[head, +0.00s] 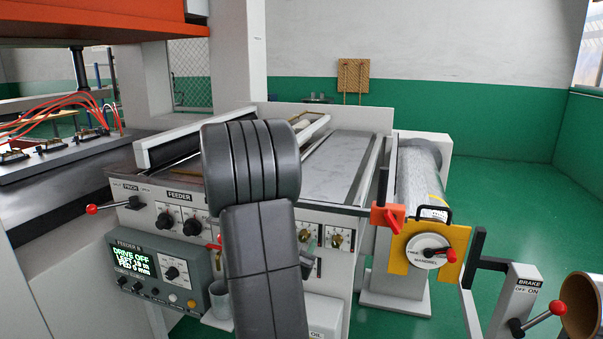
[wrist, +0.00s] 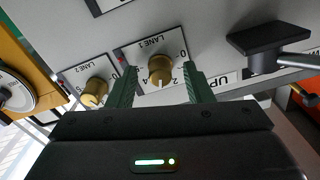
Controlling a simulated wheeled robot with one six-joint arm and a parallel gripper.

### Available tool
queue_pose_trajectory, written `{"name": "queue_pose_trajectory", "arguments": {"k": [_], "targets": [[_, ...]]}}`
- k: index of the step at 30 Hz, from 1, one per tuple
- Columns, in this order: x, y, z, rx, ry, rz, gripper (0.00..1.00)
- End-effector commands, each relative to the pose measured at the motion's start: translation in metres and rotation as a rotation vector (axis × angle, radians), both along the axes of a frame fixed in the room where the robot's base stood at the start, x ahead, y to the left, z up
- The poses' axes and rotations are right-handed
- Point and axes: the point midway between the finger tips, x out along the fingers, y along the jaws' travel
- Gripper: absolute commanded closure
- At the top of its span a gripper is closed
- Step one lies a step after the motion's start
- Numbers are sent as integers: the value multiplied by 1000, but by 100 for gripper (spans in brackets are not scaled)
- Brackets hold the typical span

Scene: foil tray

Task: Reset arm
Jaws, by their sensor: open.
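My gripper (wrist: 160,68) is open in the wrist view, with its two dark green fingers apart on either side of the brass LANE 1 knob (wrist: 160,72). I cannot tell whether either finger touches the knob. Nothing else shows between the fingers. In the head view my grey arm rises in front of the feeder panel and hides most of my gripper. The brass LANE 2 knob (wrist: 95,90) is left of the fingers in the wrist view, and a brass knob (head: 337,240) shows right of my arm in the head view.
A black lever handle (wrist: 262,38) juts out right of the fingers. A yellow mandrel plate (head: 430,248) with a red-knobbed crank stands to the right. A brake post (head: 515,300) is at lower right. The feeder display box (head: 150,270) and a grey cup (head: 220,298) are left of my arm.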

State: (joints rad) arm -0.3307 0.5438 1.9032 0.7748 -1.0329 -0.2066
Motion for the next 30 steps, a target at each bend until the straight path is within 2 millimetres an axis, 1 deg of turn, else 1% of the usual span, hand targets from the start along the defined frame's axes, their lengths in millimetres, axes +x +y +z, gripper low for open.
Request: {"name": "queue_pose_trajectory", "arguments": {"k": [1,13,15,24,30], "targets": [[0,0,5,-28,11,0,54],[0,0,5,-249,82,2,54],[-15,6,-2,-249,79,5,54],[-72,24,-1,-246,77,5,54],[-101,34,-1,-246,78,4,54]]}}
